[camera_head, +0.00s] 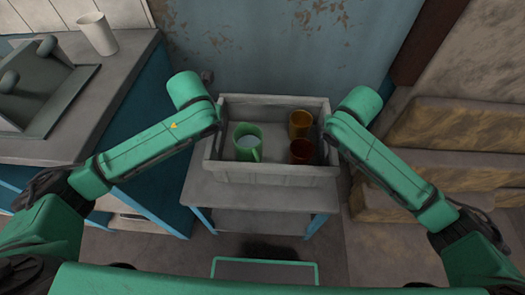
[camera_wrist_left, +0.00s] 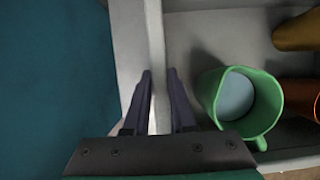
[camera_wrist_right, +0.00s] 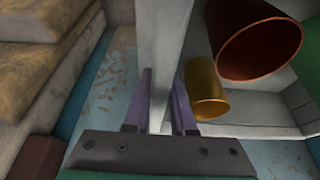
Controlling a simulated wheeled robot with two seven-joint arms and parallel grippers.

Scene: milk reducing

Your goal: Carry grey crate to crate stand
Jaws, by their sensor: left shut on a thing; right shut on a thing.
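The grey crate (camera_head: 270,175) is level at the centre of the head view, over the grey top of a small stand (camera_head: 258,197) with blue legs. I cannot tell whether it touches the top. In it are a green mug (camera_head: 247,142) with whitish liquid, a yellow cup (camera_head: 300,124) and a dark red cup (camera_head: 302,151), all upright. My left gripper (camera_wrist_left: 158,95) is shut on the crate's left wall, beside the green mug. My right gripper (camera_wrist_right: 161,98) is shut on the right wall, near the yellow cup. The arms hide both grips in the head view.
A grey counter (camera_head: 100,105) with a white cup (camera_head: 97,34) and a sink is on the left. Stacked tan sacks (camera_head: 450,135) lie close on the right. A worn blue wall (camera_head: 270,50) stands behind the crate. Some floor is bare in front of the stand.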

